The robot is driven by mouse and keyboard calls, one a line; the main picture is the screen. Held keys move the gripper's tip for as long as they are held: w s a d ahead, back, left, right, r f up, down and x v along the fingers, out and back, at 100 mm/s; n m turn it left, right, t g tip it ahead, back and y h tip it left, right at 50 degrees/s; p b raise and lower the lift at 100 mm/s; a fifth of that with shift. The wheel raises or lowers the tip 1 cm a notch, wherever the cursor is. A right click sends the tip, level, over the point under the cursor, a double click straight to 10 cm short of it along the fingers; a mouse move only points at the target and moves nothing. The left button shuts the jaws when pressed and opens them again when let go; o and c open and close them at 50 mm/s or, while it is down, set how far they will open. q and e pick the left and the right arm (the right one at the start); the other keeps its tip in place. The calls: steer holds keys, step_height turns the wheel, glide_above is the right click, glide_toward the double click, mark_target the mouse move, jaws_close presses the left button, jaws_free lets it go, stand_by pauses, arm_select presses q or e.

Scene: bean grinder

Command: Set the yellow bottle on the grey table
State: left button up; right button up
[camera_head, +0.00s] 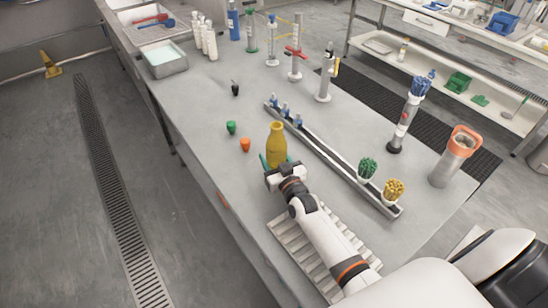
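The yellow bottle (276,143) stands upright over the grey table (205,105), near the middle of the view. My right gripper (277,163) is at the lower part of the bottle, with teal fingertips on either side of it. The gripper hides the bottle's base. I cannot tell whether the bottle rests on the table or whether the fingers press on it. My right arm reaches in from the lower right. My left gripper is not in view.
An orange piece (245,145) and a green piece (231,127) lie left of the bottle. A long rail (325,155) with blue, green and yellow items runs to its right. A white slatted rack (290,243) lies beneath my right arm.

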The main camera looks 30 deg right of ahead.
steer(key=shift+r, duration=0.1)
steer(key=o, duration=1.2)
steer(key=shift+c, duration=0.2)
steer(key=s, duration=0.8)
steer(key=s+b, duration=0.1)
steer(key=s, duration=0.3)
steer(key=shift+a, duration=0.4)
